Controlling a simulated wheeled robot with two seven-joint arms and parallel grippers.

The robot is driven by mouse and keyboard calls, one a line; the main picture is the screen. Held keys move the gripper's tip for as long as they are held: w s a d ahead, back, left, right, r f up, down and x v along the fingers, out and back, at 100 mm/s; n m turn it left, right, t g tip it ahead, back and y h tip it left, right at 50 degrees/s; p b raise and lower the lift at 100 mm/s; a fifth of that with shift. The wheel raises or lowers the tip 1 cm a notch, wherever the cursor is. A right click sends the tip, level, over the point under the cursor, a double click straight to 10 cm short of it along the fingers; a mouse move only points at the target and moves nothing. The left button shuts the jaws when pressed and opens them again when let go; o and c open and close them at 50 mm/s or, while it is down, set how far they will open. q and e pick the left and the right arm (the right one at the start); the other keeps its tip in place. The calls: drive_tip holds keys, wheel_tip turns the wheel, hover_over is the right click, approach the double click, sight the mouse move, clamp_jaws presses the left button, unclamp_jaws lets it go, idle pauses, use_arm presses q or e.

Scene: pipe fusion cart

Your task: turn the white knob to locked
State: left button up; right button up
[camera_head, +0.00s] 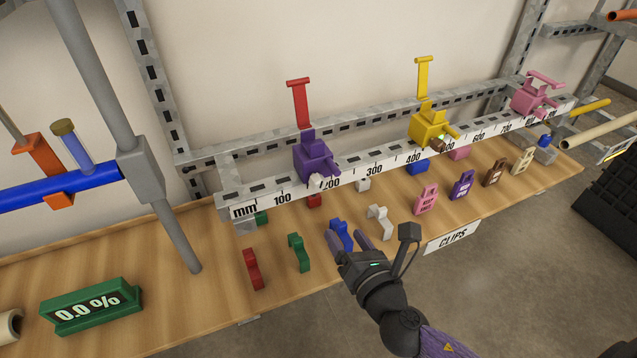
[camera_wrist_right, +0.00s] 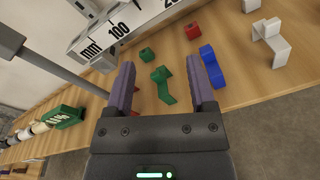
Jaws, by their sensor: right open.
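The white knob (camera_head: 317,182) sits at the lower front of a purple clamp (camera_head: 316,157) on the white measuring rail (camera_head: 345,177), close to the 200 mark. The knob is small in the head view and I cannot tell which way it is turned. It does not show in the right wrist view. My right gripper (camera_head: 348,239) is open, in front of and below the knob, over the table near the blue clip (camera_head: 341,236). In the right wrist view the open fingers (camera_wrist_right: 160,66) have a green clip (camera_wrist_right: 162,84) between them in the picture, apart from them. My left gripper is out of view.
A yellow clamp (camera_head: 430,126) and a pink clamp (camera_head: 530,97) sit farther right on the rail. Several clips and lock-shaped tags lie along the wooden table (camera_head: 220,300). A grey pole (camera_head: 178,232) stands left of the rail. A green display (camera_head: 91,306) reads 0.0 %.

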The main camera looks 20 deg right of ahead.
drive_tip(key=n+t, duration=0.1)
drive_tip(key=n, duration=0.1)
approach(320, 189)
drive_tip(key=w, duration=0.2)
drive_tip(key=shift+y, duration=0.3)
drive_tip(key=w, duration=0.8)
drive_tip(key=shift+w+f, duration=0.1)
drive_tip(key=shift+w, duration=0.3)
clamp_jaws()
